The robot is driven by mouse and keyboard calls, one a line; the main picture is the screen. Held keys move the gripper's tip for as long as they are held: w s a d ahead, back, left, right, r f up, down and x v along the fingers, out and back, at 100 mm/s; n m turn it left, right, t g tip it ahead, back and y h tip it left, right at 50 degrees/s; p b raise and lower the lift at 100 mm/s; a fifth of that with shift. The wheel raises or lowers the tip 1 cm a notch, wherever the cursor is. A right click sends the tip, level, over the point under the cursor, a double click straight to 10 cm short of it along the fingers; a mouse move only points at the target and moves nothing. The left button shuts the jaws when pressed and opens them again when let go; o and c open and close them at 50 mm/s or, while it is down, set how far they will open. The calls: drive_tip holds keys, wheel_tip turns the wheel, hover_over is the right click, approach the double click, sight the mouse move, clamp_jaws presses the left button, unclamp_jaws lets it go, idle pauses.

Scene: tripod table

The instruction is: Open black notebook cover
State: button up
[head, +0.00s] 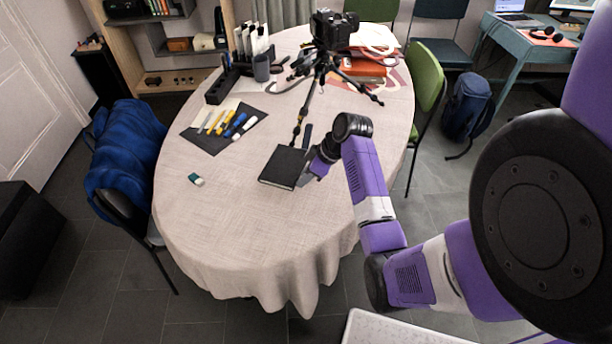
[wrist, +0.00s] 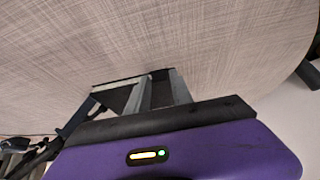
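The black notebook (head: 283,166) lies closed and flat on the round table, near the middle of its front half. My gripper (head: 306,178) is at the notebook's right edge, low and close to the tabletop; I cannot tell whether it touches the cover. In the wrist view, the two grey fingers (wrist: 161,88) stand a little apart, with a narrow gap between their tips. Part of the dark notebook (wrist: 122,97) shows behind and beside the left finger. Most of the notebook is hidden there by the gripper.
A tripod with a camera (head: 333,32) stands on the table behind the notebook, one leg reaching close to it. A dark mat (head: 207,139) with pens and markers lies to the left. A small eraser-like item (head: 196,180) lies front left. The cloth-covered table (head: 235,235) is clear in front.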

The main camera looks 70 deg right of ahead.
drive_tip(key=shift+c, duration=0.9)
drive_tip(key=shift+r, duration=0.1)
